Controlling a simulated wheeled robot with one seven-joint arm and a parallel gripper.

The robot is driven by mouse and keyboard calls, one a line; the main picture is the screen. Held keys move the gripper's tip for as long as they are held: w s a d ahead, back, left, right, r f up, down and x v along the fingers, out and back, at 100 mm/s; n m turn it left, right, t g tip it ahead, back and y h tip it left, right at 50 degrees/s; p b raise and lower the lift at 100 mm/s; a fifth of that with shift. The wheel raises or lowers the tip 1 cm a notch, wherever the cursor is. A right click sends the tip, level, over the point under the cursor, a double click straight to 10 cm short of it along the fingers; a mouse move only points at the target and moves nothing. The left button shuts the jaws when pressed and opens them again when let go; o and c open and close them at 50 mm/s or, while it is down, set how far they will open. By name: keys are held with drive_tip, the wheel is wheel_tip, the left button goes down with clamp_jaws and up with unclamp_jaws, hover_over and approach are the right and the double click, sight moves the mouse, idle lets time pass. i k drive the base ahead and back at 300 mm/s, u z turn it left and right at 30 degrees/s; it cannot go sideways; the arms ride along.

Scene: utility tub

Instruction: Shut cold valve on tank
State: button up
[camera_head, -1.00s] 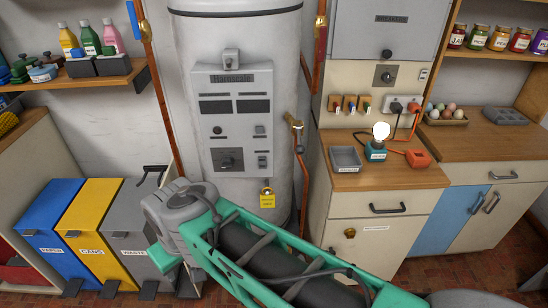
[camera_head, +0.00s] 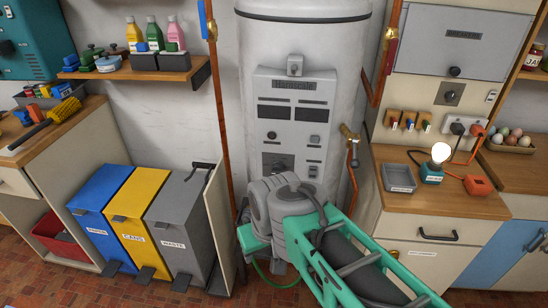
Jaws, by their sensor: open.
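The tall white tank (camera_head: 345,95) stands against the wall at the centre, with a grey control panel (camera_head: 293,95) on its front. On the copper pipe to its left is a brass valve with a blue handle (camera_head: 203,20), near the top edge. The pipe on the right has a valve with a red handle (camera_head: 391,40). A brass fitting (camera_head: 349,133) sits low on the tank's right side. My teal and grey arm crosses the lower middle, in front of the tank's lower part. My gripper's fingers do not show; the arm is well below the blue handle.
Blue (camera_head: 103,205), yellow (camera_head: 137,210) and grey (camera_head: 177,225) bins stand at left. A shelf (camera_head: 130,72) with bottles hangs above them, left of the blue-handled pipe. A counter (camera_head: 455,202) with a lit bulb (camera_head: 441,152) is at right.

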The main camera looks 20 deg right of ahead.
sight(204, 32)
drive_tip(key=z, duration=0.5)
drive_tip(key=k, duration=0.3)
drive_tip(key=u, duration=1.9)
drive_tip(key=i, duration=0.65)
drive_tip(key=u, duration=0.25)
